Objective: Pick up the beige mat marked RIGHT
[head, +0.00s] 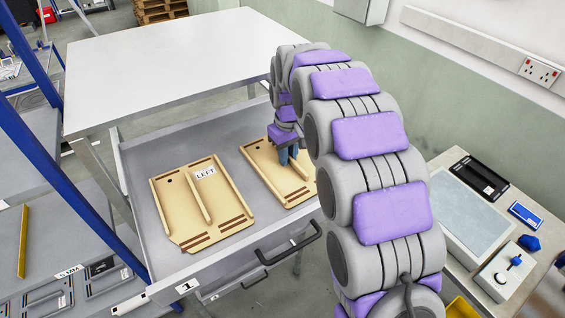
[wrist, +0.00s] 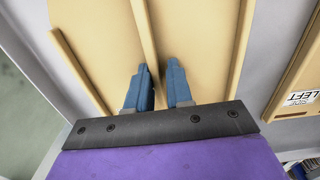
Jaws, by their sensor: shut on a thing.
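Two beige mats lie side by side in an open grey drawer. The right-hand one (head: 262,161) is partly hidden behind my arm, and no RIGHT marking shows on it. My gripper (head: 288,158) is down at this mat, its blue fingers shut on the mat's raised middle rib. In the wrist view the fingers (wrist: 158,70) stand on either side of the rib, and the mat's flat face (wrist: 100,45) fills the top. The mat appears to lie flat in the drawer.
The other beige mat (head: 175,200), labelled LEFT, lies to the left; its edge shows in the wrist view (wrist: 300,62). The drawer's black handle (head: 290,246) is at the front. A white tabletop (head: 170,65) overhangs the drawer's back. A side bench (head: 455,285) stands at right.

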